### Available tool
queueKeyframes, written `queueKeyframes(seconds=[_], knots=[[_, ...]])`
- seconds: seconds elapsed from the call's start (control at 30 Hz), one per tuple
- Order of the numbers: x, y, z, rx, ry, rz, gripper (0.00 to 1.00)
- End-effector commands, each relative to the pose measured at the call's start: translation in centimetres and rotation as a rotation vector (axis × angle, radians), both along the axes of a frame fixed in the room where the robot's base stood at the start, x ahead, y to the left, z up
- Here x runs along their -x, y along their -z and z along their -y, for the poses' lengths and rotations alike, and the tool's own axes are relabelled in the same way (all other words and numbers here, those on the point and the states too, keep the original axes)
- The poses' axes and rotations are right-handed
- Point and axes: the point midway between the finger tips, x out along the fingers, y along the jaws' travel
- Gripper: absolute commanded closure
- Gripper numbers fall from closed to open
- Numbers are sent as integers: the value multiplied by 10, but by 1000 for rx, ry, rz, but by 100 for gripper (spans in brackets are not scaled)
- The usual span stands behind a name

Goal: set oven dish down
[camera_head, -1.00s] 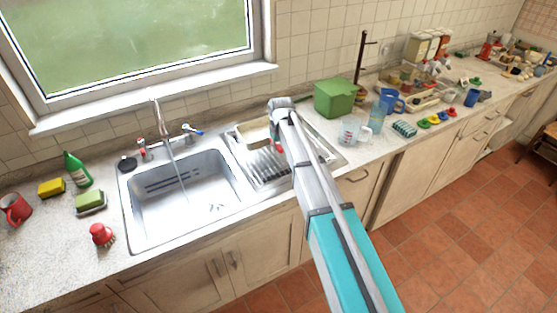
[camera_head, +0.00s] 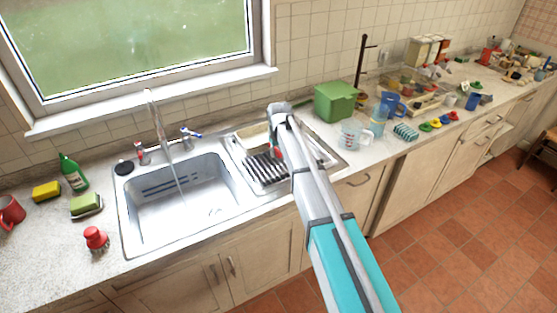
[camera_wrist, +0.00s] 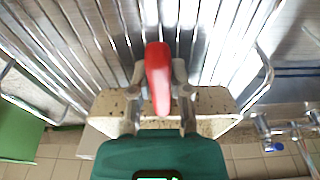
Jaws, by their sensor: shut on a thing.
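My gripper (camera_wrist: 160,90) points down over the ribbed metal drainer beside the sink. Its fingers are shut on a red, narrow, rounded thing, which I take to be the oven dish (camera_wrist: 158,70), seen edge-on in the wrist view. In the head view only a small red part (camera_head: 277,152) shows beside my arm; the rest is hidden. The drainer (camera_head: 268,172) lies below it. I cannot tell whether the red thing touches the ribs.
A cream speckled rectangular thing (camera_wrist: 215,103) sits by the fingers, at the drainer's back (camera_head: 250,134). The sink (camera_head: 185,195) with running tap is left. A green box (camera_head: 335,102), measuring jug (camera_head: 350,134) and blue jug (camera_head: 391,104) stand right. Wall tiles are behind.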

Motion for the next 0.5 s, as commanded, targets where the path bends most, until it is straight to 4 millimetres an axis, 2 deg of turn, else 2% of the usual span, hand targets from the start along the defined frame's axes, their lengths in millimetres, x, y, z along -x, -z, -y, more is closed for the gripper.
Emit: queueKeyframes(seconds=[0.2,0.5], knots=[[-1,22,0,-1,0,1,100],[-1,32,0,0,0,0,100]])
